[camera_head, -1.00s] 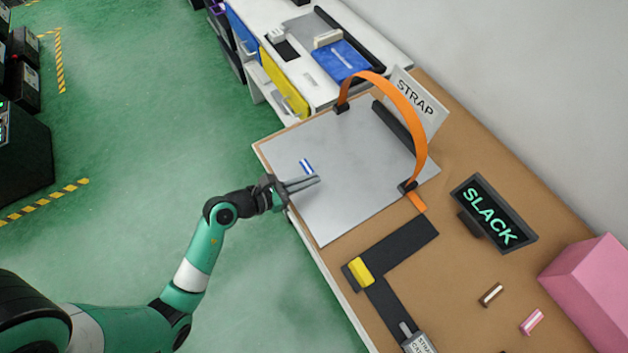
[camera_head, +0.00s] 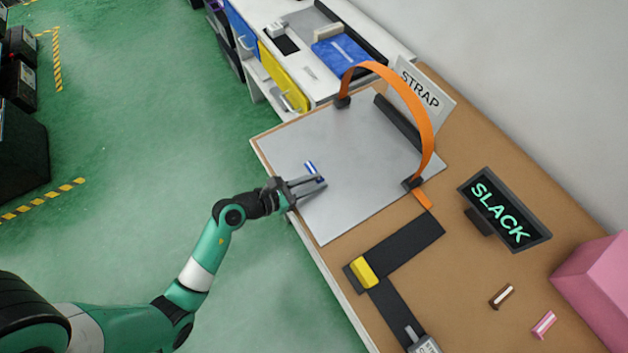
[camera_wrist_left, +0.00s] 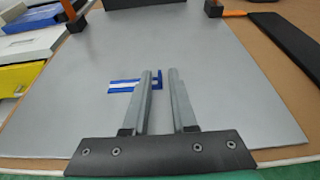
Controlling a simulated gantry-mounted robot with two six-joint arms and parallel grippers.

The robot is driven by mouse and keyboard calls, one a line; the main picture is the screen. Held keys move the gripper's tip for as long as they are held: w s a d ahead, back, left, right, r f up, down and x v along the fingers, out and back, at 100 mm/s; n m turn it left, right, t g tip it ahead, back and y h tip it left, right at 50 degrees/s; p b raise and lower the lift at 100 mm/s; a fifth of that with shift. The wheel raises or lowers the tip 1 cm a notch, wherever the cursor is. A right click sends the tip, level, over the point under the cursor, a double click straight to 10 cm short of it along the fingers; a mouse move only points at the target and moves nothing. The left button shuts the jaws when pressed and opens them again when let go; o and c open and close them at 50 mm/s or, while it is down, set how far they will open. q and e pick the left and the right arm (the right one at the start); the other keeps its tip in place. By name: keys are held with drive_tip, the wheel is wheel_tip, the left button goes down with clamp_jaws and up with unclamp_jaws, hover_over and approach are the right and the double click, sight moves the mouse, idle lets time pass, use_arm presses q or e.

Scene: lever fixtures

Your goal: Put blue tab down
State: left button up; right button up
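The blue tab (camera_head: 311,168) is a small blue-and-white striped piece on the grey plate (camera_head: 350,150). My left gripper (camera_head: 319,187) is low over the plate beside it, with the two fingers apart. In the left wrist view the striped part of the blue tab (camera_wrist_left: 122,86) shows left of the left finger, which hides part of it. A short blue end shows in the gap between the fingers (camera_wrist_left: 160,74). I cannot tell whether a finger touches it. My right gripper is not in view.
An orange strap (camera_head: 408,95) arches over the plate's far side, before a STRAP sign (camera_head: 420,90). A display (camera_head: 502,212) reads SLACK. A yellow block (camera_head: 363,272) sits on a dark track. Brown (camera_head: 502,296) and pink (camera_head: 544,324) striped pieces lie near a pink box (camera_head: 598,290).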

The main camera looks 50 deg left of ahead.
use_arm(q)
drive_tip(key=shift+o, duration=0.2)
drive_tip(key=shift+r, duration=0.25)
drive_tip(key=p+v, duration=0.3)
drive_tip(key=v, duration=0.9)
